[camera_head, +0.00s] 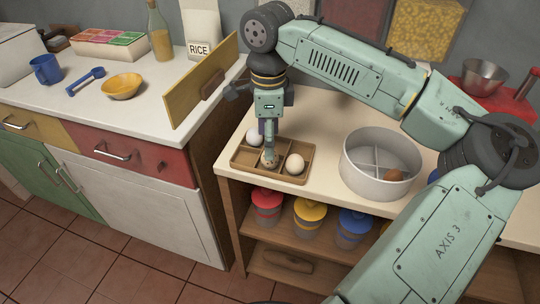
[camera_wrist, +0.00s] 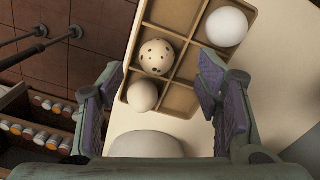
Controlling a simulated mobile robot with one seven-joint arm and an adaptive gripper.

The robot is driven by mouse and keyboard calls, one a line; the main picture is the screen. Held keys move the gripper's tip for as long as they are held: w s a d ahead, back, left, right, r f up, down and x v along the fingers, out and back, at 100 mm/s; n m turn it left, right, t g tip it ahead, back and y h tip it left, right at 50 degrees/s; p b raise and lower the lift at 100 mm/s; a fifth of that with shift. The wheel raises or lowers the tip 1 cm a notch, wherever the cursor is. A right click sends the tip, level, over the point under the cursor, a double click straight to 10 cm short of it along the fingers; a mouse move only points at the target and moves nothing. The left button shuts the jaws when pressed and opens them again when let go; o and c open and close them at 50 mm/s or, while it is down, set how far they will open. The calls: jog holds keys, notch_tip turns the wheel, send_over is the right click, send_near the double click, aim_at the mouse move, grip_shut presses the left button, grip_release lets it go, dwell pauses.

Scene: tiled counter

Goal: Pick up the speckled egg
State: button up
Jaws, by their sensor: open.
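The speckled egg (camera_wrist: 155,57), cream with dark spots, sits in a compartment of the wooden divided tray (camera_wrist: 176,98). In the head view the egg (camera_head: 270,160) is partly hidden by my gripper (camera_head: 269,146), which points down over the tray (camera_head: 243,171). In the wrist view my gripper (camera_wrist: 160,72) is open, with fingers spread left and right, and nothing is held. A plain cream egg (camera_wrist: 142,95) is in the compartment beside the speckled one, and a white egg (camera_wrist: 227,26) lies across the tray at upper right. Contact with the fingers cannot be told.
A round divided container (camera_head: 365,183) with a brown egg (camera_head: 393,175) stands right of the tray. An upright yellow panel (camera_head: 203,82) rises at left beside the other counter. Lidded jars (camera_head: 309,215) stand on the shelf below. Clear counter lies between tray and container.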

notch_tip(320, 180, down, 4)
jog(key=shift+s+d+f+p, duration=0.1)
jog(key=shift+s+p, duration=0.05)
jog(key=shift+p, duration=0.25)
jog(key=shift+c, duration=0.3)
jog(key=c, duration=0.7)
